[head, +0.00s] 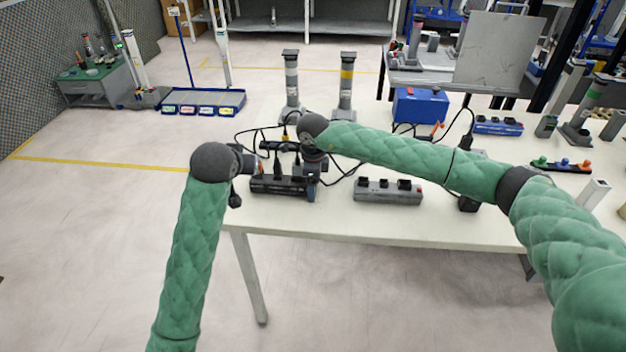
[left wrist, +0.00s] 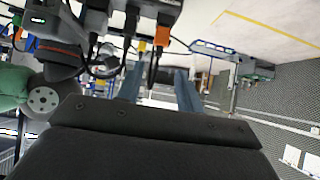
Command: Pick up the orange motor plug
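The orange motor plug (left wrist: 162,36) shows in the left wrist view near the top, beside dark plugs on a dark power strip (left wrist: 160,8). In the head view a small orange spot (head: 285,138) at the rear strip appears to be the same plug, partly hidden by cables. My left gripper (left wrist: 160,80) is open, its two fingers apart with nothing visible between them; the plug lies beyond the fingertips. In the head view the left gripper (head: 243,165) is at the table's left edge. My right gripper (head: 314,178) is over the front dark strip; its fingers are unclear.
A dark strip with black plugs (head: 278,185) and a grey strip (head: 388,191) lie near the front edge of the white table (head: 400,225). Two pillars (head: 291,85) (head: 346,85) and a blue box (head: 420,105) stand behind. Loose black cables cross the left part.

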